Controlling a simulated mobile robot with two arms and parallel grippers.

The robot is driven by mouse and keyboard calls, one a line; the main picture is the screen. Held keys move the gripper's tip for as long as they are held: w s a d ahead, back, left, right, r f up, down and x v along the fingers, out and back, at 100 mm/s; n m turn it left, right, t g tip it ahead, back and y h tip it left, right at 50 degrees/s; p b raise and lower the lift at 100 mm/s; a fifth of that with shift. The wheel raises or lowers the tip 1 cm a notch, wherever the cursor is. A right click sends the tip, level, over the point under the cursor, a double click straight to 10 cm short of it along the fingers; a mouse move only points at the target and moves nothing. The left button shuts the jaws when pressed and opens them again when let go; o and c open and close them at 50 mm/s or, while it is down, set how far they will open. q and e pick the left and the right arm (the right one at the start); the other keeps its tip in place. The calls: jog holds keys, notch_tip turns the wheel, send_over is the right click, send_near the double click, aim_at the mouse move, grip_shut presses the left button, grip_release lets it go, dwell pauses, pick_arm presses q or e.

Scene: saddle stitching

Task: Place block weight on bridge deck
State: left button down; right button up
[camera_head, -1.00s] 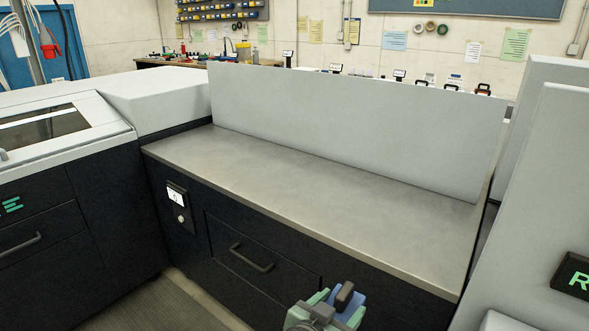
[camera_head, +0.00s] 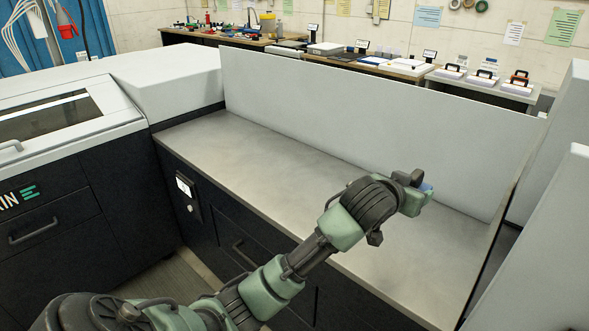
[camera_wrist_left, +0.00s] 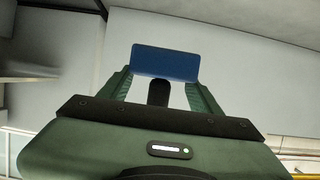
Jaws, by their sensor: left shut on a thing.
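The bridge deck (camera_head: 270,165) is a long grey counter between two machines, with a tall pale panel along its back. My left gripper (camera_head: 418,194) is over the right part of the deck, in front of the panel. It is shut on the block weight, a blue block (camera_head: 427,187) with a dark handle. In the left wrist view, the blue block (camera_wrist_left: 165,63) sits between the green fingers of the gripper (camera_wrist_left: 160,85). Most of the block is hidden in the head view, and its gap above the deck is hard to judge. My right gripper is out of view.
The pale back panel (camera_head: 340,135) rises close behind the gripper. A white machine (camera_head: 60,110) stands at the left and pale housings (camera_head: 545,250) at the right. Tables behind hold several white boxes with handles (camera_head: 485,78). The deck's left and middle parts are clear.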

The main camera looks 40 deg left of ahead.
pick_arm(q)
jog(key=shift+w+r, duration=0.2)
jog(key=shift+r, duration=0.4)
jog(key=shift+f, duration=0.2)
jog(key=p, duration=0.2)
send_over(391, 258)
jog(key=f, duration=1.4)
jog(key=shift+w+f, duration=0.1)
jog(key=shift+w, duration=0.1)
jog(key=shift+f, duration=2.7)
jog(key=shift+c, duration=1.6)
grip_release()
jog(key=shift+s+f, duration=0.15)
jog(key=shift+f, duration=0.2)
jog(key=shift+r, duration=0.1)
